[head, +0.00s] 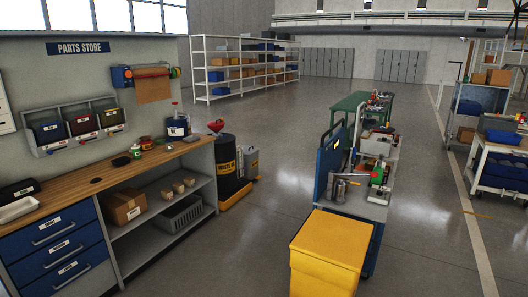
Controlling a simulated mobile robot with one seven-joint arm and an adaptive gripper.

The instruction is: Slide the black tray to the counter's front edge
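A black, shallow, tray-like object (19,191) lies at the left end of the wooden counter (100,185) in the head view, partly cut off by the picture's left edge. It sits back from the counter's front edge, just behind a pale grey tray (18,210) that lies nearer the front. Whether the black object is empty cannot be told. My gripper is not in view.
Small jars and cans (136,151) stand farther right on the counter, whose middle is largely clear. Below are blue drawers (52,240) and open shelves. A yellow bin (330,245) and a loaded cart (368,205) stand right. Open floor lies between.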

